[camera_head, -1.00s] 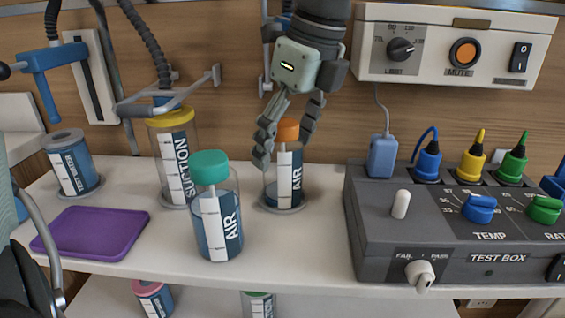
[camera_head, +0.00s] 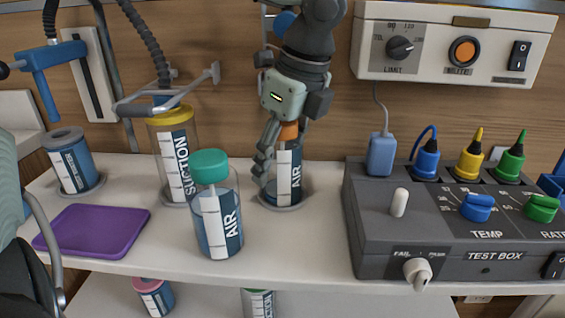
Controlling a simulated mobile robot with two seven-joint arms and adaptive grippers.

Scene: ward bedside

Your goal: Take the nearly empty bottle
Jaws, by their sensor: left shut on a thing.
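An orange-capped AIR bottle (camera_head: 289,168) stands upright in a round holder at the back middle of the shelf. My left gripper (camera_head: 280,150) reaches down from above and is shut on this bottle, fingers around its cap and upper body; they partly hide the cap. Dark liquid shows in its lower part. A teal-capped AIR bottle (camera_head: 217,222) stands in front, with dark blue liquid. A yellow-capped SUCTION bottle (camera_head: 174,160) stands behind left. My right gripper is not in view.
A purple tray (camera_head: 92,231) lies front left on the white shelf (camera_head: 165,257). A grey test box (camera_head: 440,225) fills the right side, below a wall panel (camera_head: 455,45). A pink-capped bottle (camera_head: 154,299) and a green-capped bottle (camera_head: 258,303) are on the lower level.

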